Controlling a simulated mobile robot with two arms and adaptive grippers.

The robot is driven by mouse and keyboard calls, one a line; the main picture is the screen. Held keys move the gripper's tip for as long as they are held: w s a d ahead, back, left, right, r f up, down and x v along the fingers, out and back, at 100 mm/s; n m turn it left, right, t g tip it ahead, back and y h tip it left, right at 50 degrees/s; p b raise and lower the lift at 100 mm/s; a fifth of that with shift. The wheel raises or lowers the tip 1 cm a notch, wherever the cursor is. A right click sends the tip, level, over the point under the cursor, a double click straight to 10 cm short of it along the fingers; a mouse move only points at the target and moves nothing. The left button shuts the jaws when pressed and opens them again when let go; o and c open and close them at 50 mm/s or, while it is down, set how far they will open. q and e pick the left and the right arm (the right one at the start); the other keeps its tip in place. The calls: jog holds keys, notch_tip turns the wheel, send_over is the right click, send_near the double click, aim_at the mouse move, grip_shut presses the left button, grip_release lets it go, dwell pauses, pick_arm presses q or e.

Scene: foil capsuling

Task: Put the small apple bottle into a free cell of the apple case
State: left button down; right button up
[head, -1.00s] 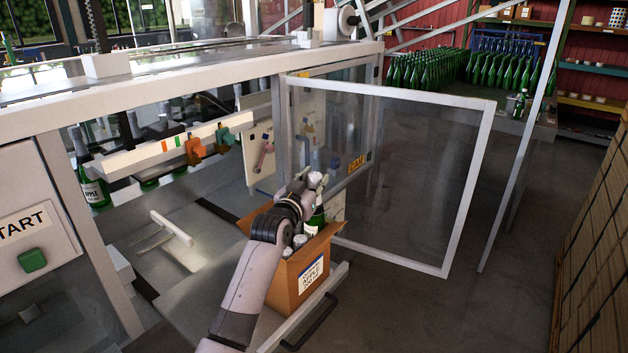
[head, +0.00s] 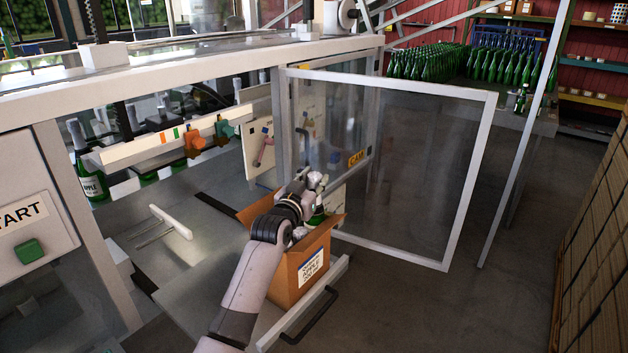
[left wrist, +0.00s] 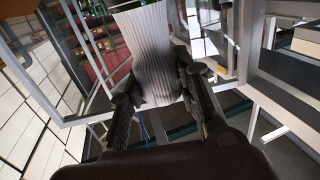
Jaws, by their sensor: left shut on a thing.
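The cardboard case (head: 290,285) with a white label stands open-topped below my left gripper. My left gripper (head: 313,184) is above the case and shut on the silver foil top of a green bottle (head: 318,212). Only a little of the bottle's green glass shows above the rim; its lower part is hidden inside the case. In the left wrist view, my left gripper (left wrist: 158,92) has its fingers on both sides of the ribbed silver foil of the bottle (left wrist: 150,50). The cells are hidden by my arm and the case walls. My right gripper is out of view.
The case stands on a metal shelf with a black handle (head: 310,316) in front. A clear framed door (head: 410,170) stands open just behind and right. Another apple bottle (head: 92,180) stands inside the machine at left. Many green bottles (head: 425,62) are at the back.

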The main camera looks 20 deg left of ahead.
pick_arm(q)
jog(key=shift+f+b, duration=1)
jog(key=shift+f, duration=0.6)
jog(key=shift+r+p, duration=5.3)
jog(key=shift+r, duration=0.8)
jog(key=shift+p, duration=0.4)
